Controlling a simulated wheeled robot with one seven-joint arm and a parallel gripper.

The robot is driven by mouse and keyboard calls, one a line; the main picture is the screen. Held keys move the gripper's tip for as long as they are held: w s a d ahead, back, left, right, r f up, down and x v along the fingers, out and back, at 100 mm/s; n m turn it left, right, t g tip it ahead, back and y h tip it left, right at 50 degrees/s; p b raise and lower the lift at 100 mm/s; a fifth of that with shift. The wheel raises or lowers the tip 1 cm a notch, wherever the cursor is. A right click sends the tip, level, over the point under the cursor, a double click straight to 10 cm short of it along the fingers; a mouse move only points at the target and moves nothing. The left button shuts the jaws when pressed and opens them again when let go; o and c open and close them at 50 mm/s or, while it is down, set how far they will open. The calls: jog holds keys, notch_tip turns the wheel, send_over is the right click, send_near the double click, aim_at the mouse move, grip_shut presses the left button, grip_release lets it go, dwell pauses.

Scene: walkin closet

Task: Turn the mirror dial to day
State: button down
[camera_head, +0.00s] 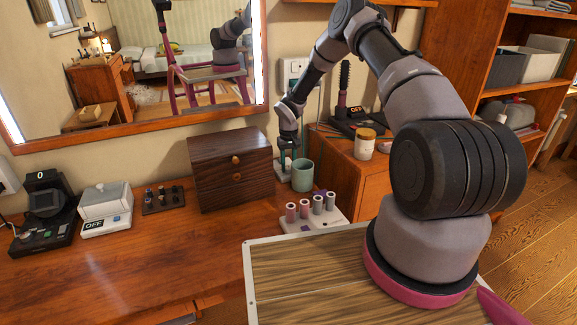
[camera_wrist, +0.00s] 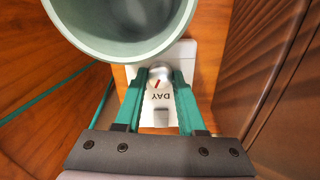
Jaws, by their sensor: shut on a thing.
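The mirror dial (camera_wrist: 163,70) is a small silver knob with a red mark, on a white plate (camera_wrist: 140,115) printed DAY. The red mark lies on the side of the knob towards the word, slanting a little left of it in the wrist view. My gripper (camera_wrist: 159,76) has its two teal fingers shut on the knob, one on each side. In the head view my gripper (camera_head: 287,155) reaches down to the desk between the wooden box and the green cup, and the knob is hidden there. The mirror (camera_head: 150,62) hangs on the wall above the desk.
A green cup (camera_head: 302,176) stands close to my fingers and covers the plate's far end in the wrist view (camera_wrist: 120,45). A dark wooden drawer box (camera_head: 231,170) stands on the other side. A rack of spools (camera_head: 312,214) lies in front.

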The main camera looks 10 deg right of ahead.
aim_at(289, 168)
jog(key=n, duration=0.4)
jog(key=shift+n, duration=0.4)
dwell(0.4)
jog(key=c, duration=0.5)
grip_release()
notch_tip(289, 168, up, 11)
